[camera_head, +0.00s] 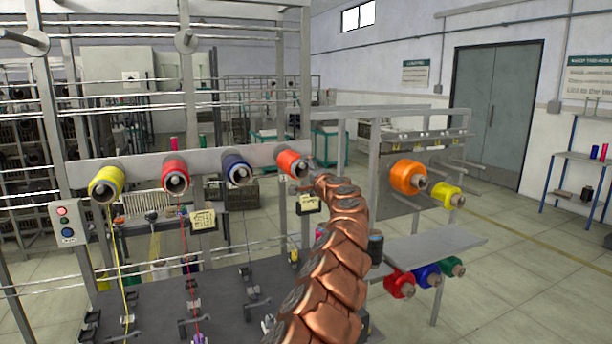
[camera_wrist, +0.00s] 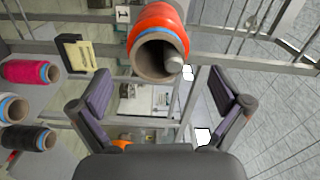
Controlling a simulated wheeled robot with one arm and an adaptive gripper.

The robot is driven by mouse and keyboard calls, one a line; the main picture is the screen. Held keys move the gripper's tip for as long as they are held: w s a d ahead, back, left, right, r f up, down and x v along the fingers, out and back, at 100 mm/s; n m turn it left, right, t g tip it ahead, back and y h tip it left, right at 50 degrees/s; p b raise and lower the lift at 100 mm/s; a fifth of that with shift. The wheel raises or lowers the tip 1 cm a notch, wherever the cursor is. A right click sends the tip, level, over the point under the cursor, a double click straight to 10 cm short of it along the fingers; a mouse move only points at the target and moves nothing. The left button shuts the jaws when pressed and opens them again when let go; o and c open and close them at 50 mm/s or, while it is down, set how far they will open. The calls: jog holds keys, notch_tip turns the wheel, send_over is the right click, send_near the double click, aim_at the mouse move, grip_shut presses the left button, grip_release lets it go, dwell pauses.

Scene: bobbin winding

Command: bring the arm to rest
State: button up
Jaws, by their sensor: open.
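My copper segmented arm (camera_head: 325,270) reaches up from the bottom middle of the head view. Its far end is beside the orange-red bobbin (camera_head: 288,161) at the right end of the rack's top row. In the wrist view my gripper (camera_wrist: 160,75) is open, with its two fingers spread wide and nothing between them. The orange-red bobbin (camera_wrist: 152,18) shows just beyond the fingertips, sitting around a pale peg, apart from both fingers. In the head view the fingers are too small and hidden to make out.
Yellow (camera_head: 104,184), red (camera_head: 173,168) and blue (camera_head: 234,163) bobbins line the rack left of my arm. A side stand holds orange (camera_head: 404,176) and yellow (camera_head: 442,194) bobbins above a grey shelf (camera_head: 440,243). Open floor (camera_head: 530,270) lies at right.

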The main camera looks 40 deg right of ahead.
jog(key=shift+a, duration=0.1)
